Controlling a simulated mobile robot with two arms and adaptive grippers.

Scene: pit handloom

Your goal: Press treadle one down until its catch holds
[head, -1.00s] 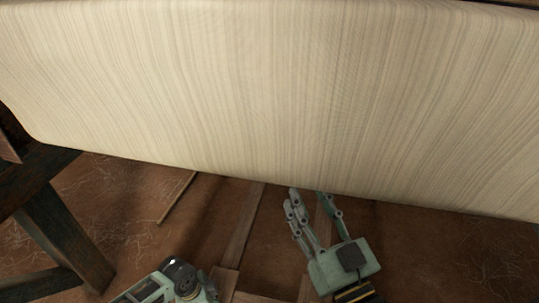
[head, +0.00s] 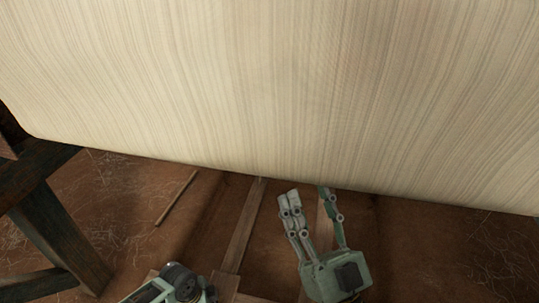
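Two long wooden bars that look like treadles run away from me over the brown floor, under the striped cloth. The left bar (head: 242,232) is bare along most of its length. The right bar (head: 323,228) is partly covered by my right gripper. I cannot tell which bar is treadle one, or whether either is down; no catch shows. My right gripper (head: 308,197) is open, its fingers spread and pointing away, with nothing between them that I can see held. Whether it touches the right bar is unclear. Part of my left arm shows at the bottom edge, its fingers out of view.
The wide striped cloth (head: 270,90) hangs across the upper view and hides the bars' far ends. A dark timber post (head: 62,235) stands at the left. A thin stick (head: 176,198) lies on the floor (head: 130,210), which has scattered fibres.

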